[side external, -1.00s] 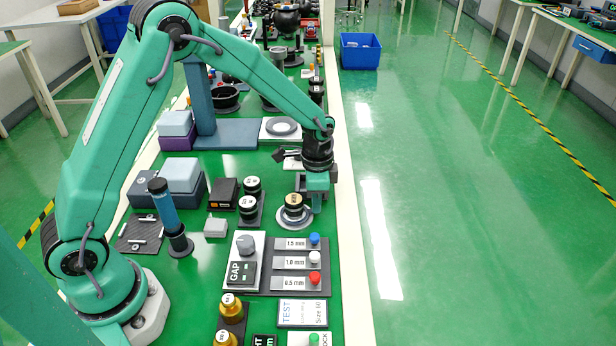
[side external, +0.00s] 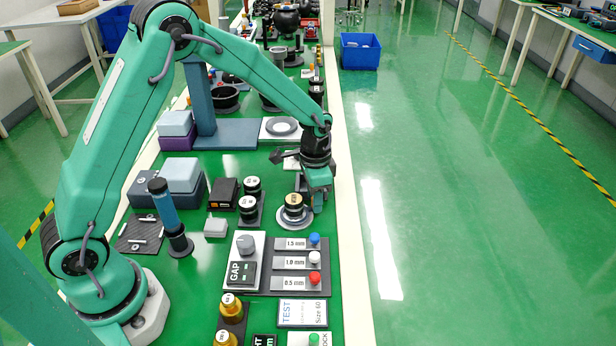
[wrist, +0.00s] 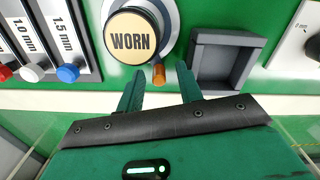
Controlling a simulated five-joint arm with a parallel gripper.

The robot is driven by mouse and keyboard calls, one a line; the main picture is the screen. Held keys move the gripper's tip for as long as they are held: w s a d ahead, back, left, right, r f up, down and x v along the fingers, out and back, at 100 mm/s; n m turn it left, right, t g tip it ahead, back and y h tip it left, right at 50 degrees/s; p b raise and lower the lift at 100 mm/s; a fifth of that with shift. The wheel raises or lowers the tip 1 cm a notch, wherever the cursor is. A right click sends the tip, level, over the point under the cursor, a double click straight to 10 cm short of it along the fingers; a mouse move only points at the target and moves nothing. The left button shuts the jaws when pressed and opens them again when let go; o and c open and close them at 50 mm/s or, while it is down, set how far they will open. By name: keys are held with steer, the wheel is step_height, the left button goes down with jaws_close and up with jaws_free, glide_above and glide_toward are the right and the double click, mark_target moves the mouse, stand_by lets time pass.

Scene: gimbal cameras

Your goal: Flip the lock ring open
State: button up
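A black round part with a tan top marked WORN (wrist: 133,35) sits in a light grey ring (wrist: 170,22) on the green bench. An orange tab (wrist: 158,74) sticks out from the ring's edge toward my gripper. In the side external view the capped part (side external: 294,203) stands on its round base (side external: 290,222). My gripper (wrist: 160,78) is open, with one finger on each side of the tab and visible space between. I cannot tell whether either finger touches it. In the side external view my gripper (side external: 317,205) is just right of the part.
A grey square recessed tray (wrist: 225,62) lies to the right in the wrist view. A panel with 1.0 mm and 1.5 mm labels and coloured knobs (side external: 300,265) stands in front of the part. Two black capped parts (side external: 249,200) stand to its left. The bench's pale edge (side external: 345,230) is close on the right.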

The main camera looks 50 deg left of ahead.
mark_target(298, 198)
step_height(298, 198, up, 7)
steer(key=shift+r, duration=0.4)
stand_by(0.4)
steer(key=shift+r, duration=0.1)
steer(key=shift+s+a+r, duration=0.1)
steer(key=shift+s+r, duration=0.1)
steer(key=shift+r, duration=0.05)
steer(key=s+a+r+n+t, duration=0.2)
steer(key=s+r, duration=0.5)
steer(key=s, duration=0.4)
steer(key=s+a+r+n+t, duration=0.2)
steer(key=s+r, duration=0.5)
steer(key=s, duration=0.5)
steer(key=shift+s+a+n+t, duration=0.35)
steer(key=shift+n+t, duration=0.45)
steer(key=shift+n, duration=0.2)
